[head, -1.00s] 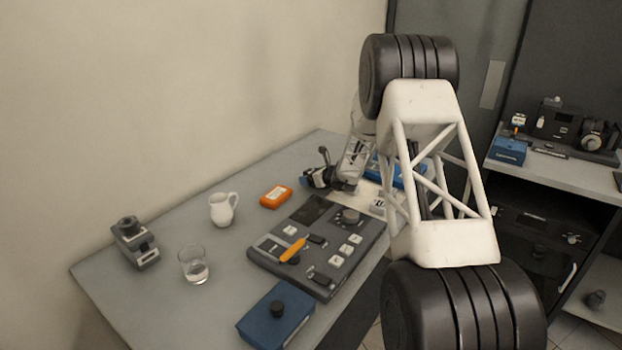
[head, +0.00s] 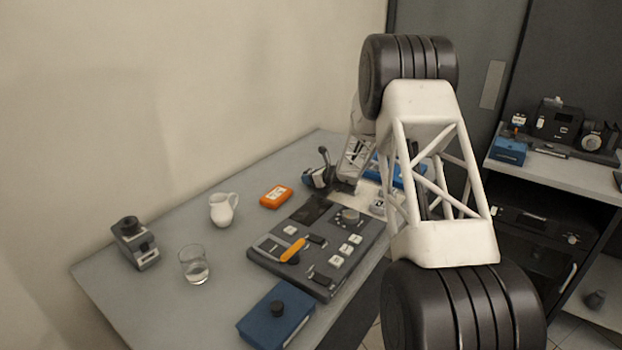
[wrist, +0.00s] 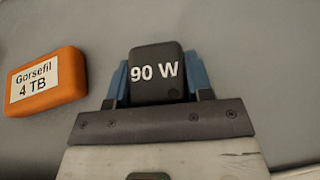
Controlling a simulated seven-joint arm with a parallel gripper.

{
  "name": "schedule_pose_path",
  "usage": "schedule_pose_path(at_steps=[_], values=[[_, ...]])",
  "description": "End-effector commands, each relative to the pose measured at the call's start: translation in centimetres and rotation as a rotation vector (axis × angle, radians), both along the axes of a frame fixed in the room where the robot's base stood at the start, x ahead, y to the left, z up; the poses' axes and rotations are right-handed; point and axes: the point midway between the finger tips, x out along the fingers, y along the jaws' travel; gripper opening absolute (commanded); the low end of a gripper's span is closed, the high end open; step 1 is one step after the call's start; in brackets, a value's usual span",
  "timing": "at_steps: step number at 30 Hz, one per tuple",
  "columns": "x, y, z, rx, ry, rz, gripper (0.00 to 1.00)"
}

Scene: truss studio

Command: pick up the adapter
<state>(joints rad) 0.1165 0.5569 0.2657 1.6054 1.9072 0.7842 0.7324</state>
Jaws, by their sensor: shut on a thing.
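The adapter (wrist: 157,85) is a black block with "90 W" in white, upright in the middle of the wrist view. My gripper (wrist: 160,82) is shut on it, with one blue finger against each side. In the head view my gripper (head: 314,179) is low over the far part of the grey table, behind the orange drive. I cannot make out the adapter clearly there, and I cannot tell whether it touches the table.
An orange drive labelled "Gorsefil 4 TB" (wrist: 45,82) lies just left of the adapter in the wrist view. In the head view, a white jug (head: 223,209), a glass (head: 195,265), a control panel (head: 310,262) and a blue box (head: 275,318) stand nearer.

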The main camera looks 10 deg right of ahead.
Motion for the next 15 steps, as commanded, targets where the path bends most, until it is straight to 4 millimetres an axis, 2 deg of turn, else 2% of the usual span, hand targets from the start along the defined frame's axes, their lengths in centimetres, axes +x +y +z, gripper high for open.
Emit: schedule_pose_path(at_steps=[8, 15], values=[[0.0, 0.0, 0.3, 0.0, -0.001, 0.0, 0.2], [0.0, 0.0, 2.1, -0.001, -0.002, 0.001, 0.2]])
